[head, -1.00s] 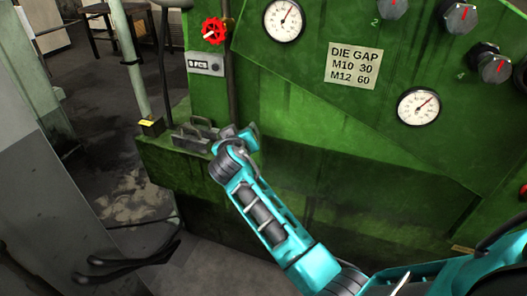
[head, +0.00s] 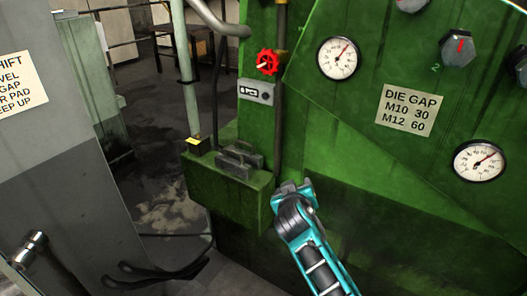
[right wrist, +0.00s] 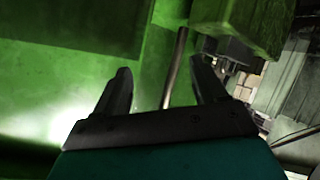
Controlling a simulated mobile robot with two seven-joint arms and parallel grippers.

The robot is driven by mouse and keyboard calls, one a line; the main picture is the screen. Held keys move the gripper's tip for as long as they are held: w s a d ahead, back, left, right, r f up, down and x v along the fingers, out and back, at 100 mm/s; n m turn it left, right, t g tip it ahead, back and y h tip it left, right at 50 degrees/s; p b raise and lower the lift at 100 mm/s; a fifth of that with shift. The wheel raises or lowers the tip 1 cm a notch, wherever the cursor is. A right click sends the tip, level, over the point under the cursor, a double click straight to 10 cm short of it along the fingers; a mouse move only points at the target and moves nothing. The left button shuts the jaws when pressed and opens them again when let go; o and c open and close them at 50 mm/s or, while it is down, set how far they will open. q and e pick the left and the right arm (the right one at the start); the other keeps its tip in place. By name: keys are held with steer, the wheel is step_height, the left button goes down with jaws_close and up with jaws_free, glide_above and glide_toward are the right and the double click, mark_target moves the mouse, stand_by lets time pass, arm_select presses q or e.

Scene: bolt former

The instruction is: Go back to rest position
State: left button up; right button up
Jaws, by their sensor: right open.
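My right arm comes in from the lower right in the head view. Its teal end, with the right gripper (head: 294,188), is in front of the green machine (head: 375,185), just right of the machine's ledge. The right wrist view shows the gripper's two dark fingers (right wrist: 163,85) spread apart with nothing between them. Green machine panels and a thin pipe show beyond them. I cannot tell the exact gap between the gripper and the machine. My left gripper is in neither view.
Metal blocks with handles (head: 240,159) sit on the green ledge (head: 225,192). A red valve wheel (head: 268,62), a grey button box (head: 256,92), gauges (head: 338,58) and knobs (head: 458,47) are on the machine. A grey cabinet (head: 65,190) stands at left. Floor shows between.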

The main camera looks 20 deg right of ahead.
steer(key=s+a+f+y, duration=0.1)
steer(key=s+f+y, duration=0.1)
steer(key=s, duration=0.6)
steer(key=s+a+f+n+g+y+p, duration=0.1)
steer(key=s+a+f+y, duration=0.1)
steer(key=s+f, duration=0.3)
steer(key=s+a+f+y+p, duration=0.1)
steer(key=s+f+y, duration=0.2)
steer(key=s, duration=1)
steer(key=shift+a+f+n, duration=0.3)
steer(key=shift+f+n, duration=0.1)
steer(key=shift+f, duration=0.2)
steer(key=shift+r, duration=0.1)
